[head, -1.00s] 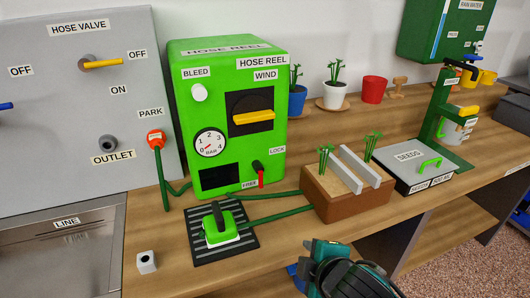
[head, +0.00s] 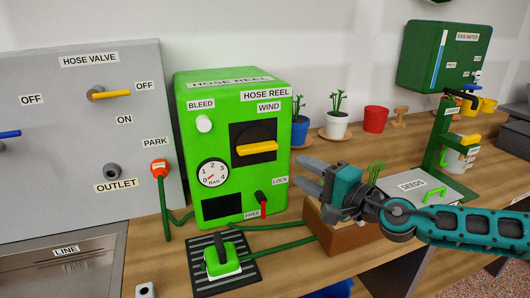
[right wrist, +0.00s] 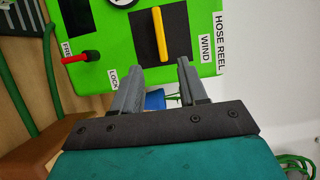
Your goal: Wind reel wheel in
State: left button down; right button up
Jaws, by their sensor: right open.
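The green hose reel box (head: 222,137) stands on the bench. The wheel's yellow bar (right wrist: 160,34) also shows in the right wrist view, ahead of the fingers. My right gripper (head: 307,176) is open and empty, to the right of the box and a little lower than the handle, apart from it. In the right wrist view its two fingers (right wrist: 156,84) point toward the box front. My left gripper is not in view.
A red-handled FREE/LOCK lever (head: 263,204) sits below the wheel. A green nozzle (head: 222,259) rests on a black mat. The brown planter (head: 340,238) is partly hidden behind my right arm.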

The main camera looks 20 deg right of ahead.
aim_at(262, 151)
jog(key=p+x, duration=0.1)
jog(key=x, duration=1.1)
jog(key=shift+w+a, duration=0.25)
jog(key=shift+w, duration=0.1)
jog(key=shift+c, duration=0.2)
grip_shut()
